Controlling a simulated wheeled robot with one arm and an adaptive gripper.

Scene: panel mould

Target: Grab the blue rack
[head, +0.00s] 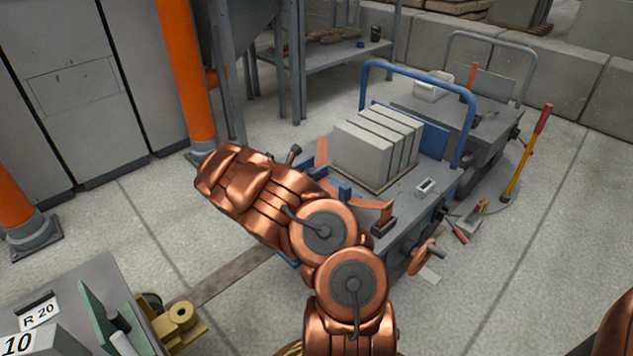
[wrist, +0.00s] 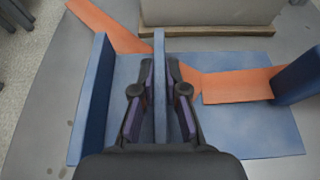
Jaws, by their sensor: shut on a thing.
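The blue rack (wrist: 245,125) is a flat blue plate with several upright blue plates on it. My gripper (wrist: 160,98) is shut on its thin middle upright, one finger on each side in the wrist view. A taller blue upright (wrist: 97,95) stands to the left of the fingers, and another blue block (wrist: 300,74) stands at the right edge. In the head view a small blue part (head: 345,189) shows beside my copper arm. My arm hides most of the rack and my gripper there.
Orange strips (wrist: 235,85) lie on and beside the rack. Grey slabs (head: 375,145) stand on a wooden base behind it, on a cart with a blue handle (head: 418,72). A table with a numbered block (head: 25,338) is at lower left.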

